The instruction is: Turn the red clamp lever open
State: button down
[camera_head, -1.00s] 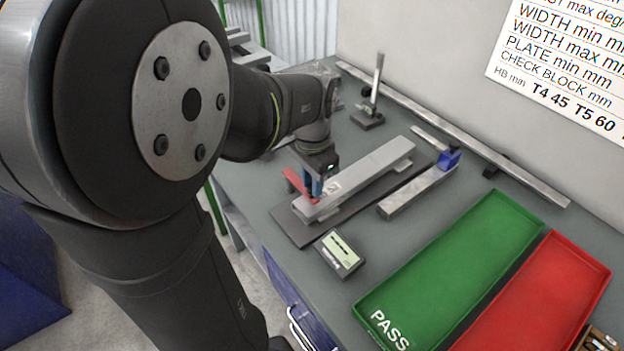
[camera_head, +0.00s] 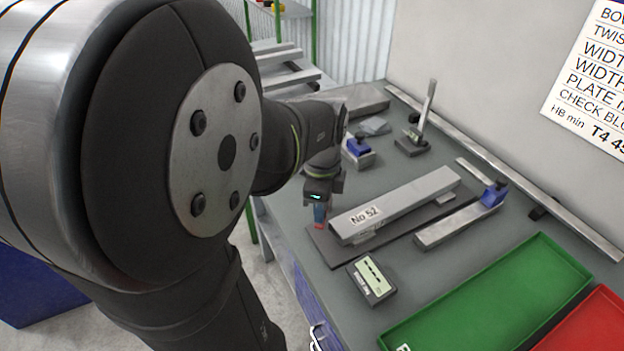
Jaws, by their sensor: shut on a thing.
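The red clamp lever (camera_head: 319,225) shows only as a small red patch at the left end of the fixture, just below my fingertips. The rest of it is hidden by my gripper. My gripper (camera_head: 320,212), with blue fingers, points down there and is shut on the lever. A long grey bar marked "No 52" (camera_head: 410,202) lies to the right of my gripper on a dark base plate (camera_head: 345,255). I cannot tell the lever's exact angle.
A small display box (camera_head: 372,280) sits in front of the base plate. A straightedge with a blue block (camera_head: 455,226) lies to the right. Green (camera_head: 500,290) and red (camera_head: 595,325) trays are at lower right. A gauge stand (camera_head: 413,140) and another blue-topped block (camera_head: 358,150) stand behind.

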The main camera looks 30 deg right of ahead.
jog(key=w+a+m, duration=0.3)
jog(key=w+m, duration=0.4)
jog(key=m, duration=0.3)
jog(key=shift+w+a, duration=0.25)
dwell(0.4)
jog(key=c, duration=1.2)
grip_release()
